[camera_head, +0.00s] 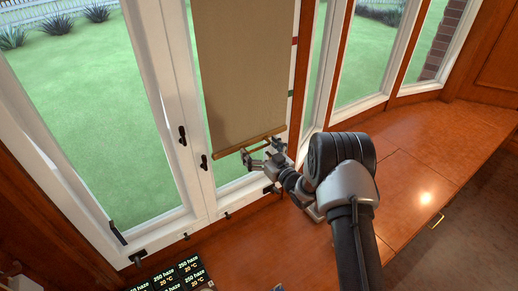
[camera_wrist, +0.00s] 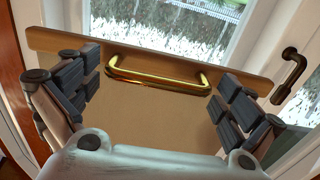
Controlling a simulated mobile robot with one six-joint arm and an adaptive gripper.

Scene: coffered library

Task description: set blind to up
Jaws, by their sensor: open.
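The tan blind (camera_head: 240,70) hangs in front of the window, its cloth running out of the top of the head view. Its lower end is a wooden bar (camera_head: 247,144). In the wrist view the bar (camera_wrist: 60,42) crosses the picture at a slant, with a brass handle (camera_wrist: 155,77) on it and the cloth (camera_wrist: 150,125) below it in the picture. My gripper (camera_head: 262,153) is at the bar. Its fingers are open in the wrist view (camera_wrist: 157,88), one on each side of the handle; no grip on it shows.
White window frames with dark latches (camera_head: 182,134) stand left of the blind. A pale strip with red and green marks (camera_head: 294,42) runs along the blind's right side. A wooden counter (camera_head: 400,200) lies below the windows. A dark display panel (camera_head: 175,278) is at the bottom.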

